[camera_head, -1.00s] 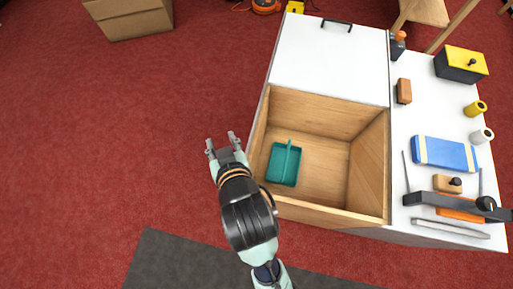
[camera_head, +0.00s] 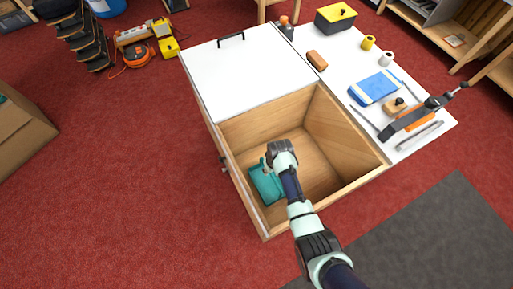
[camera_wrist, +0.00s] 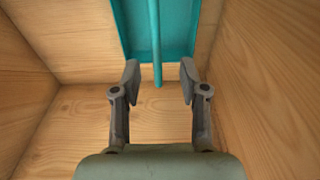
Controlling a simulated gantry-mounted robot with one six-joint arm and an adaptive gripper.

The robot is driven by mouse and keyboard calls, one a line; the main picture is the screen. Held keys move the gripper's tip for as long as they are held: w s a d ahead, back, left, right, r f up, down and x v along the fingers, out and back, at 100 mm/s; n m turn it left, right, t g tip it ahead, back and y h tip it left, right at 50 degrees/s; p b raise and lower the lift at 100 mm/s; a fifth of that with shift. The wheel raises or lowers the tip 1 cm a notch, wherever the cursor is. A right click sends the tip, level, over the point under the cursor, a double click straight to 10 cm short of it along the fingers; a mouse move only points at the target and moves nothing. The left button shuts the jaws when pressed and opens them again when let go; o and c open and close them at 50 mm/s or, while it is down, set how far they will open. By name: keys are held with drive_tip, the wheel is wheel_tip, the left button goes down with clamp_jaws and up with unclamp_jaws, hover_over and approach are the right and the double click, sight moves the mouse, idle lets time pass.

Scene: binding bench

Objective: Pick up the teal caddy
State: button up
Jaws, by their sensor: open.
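The teal caddy (camera_head: 265,184) sits on the floor of the open wooden bin (camera_head: 350,140), near its left wall in the head view. My arm reaches down into the bin and hides part of the caddy. In the wrist view the caddy (camera_wrist: 126,28) shows at the top, with its teal handle bar (camera_wrist: 154,40) running down the middle. My gripper (camera_wrist: 159,75) is open, with one finger on each side of the line of the handle's near end. I cannot tell whether the fingers touch the handle.
Wooden bin walls stand close around my gripper. A white lid panel (camera_head: 245,75) with a black handle lies beyond the bin. The white bench top at right holds a blue-wrapped block (camera_head: 374,89), a clamp-like tool (camera_head: 415,118) and a yellow-lidded box (camera_head: 336,18).

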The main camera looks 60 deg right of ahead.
sight(271, 174)
drive_tip(key=shift+s+d+f+b, duration=0.1)
drive_tip(key=shift+s+f+b, duration=0.1)
drive_tip(key=shift+f+b, duration=0.4)
drive_tip(key=shift+s+d+f+b, duration=0.15)
drive_tip(key=shift+f+b, duration=0.1)
drive_tip(key=shift+f, duration=0.65)
drive_tip(key=f+b, duration=0.2)
drive_tip(key=f, duration=0.1)
drive_tip(key=f+b, duration=0.1)
drive_tip(key=shift+w+f, duration=0.25)
drive_tip(key=shift+f, duration=0.1)
drive_tip(key=shift+r, duration=0.1)
clamp_jaws()
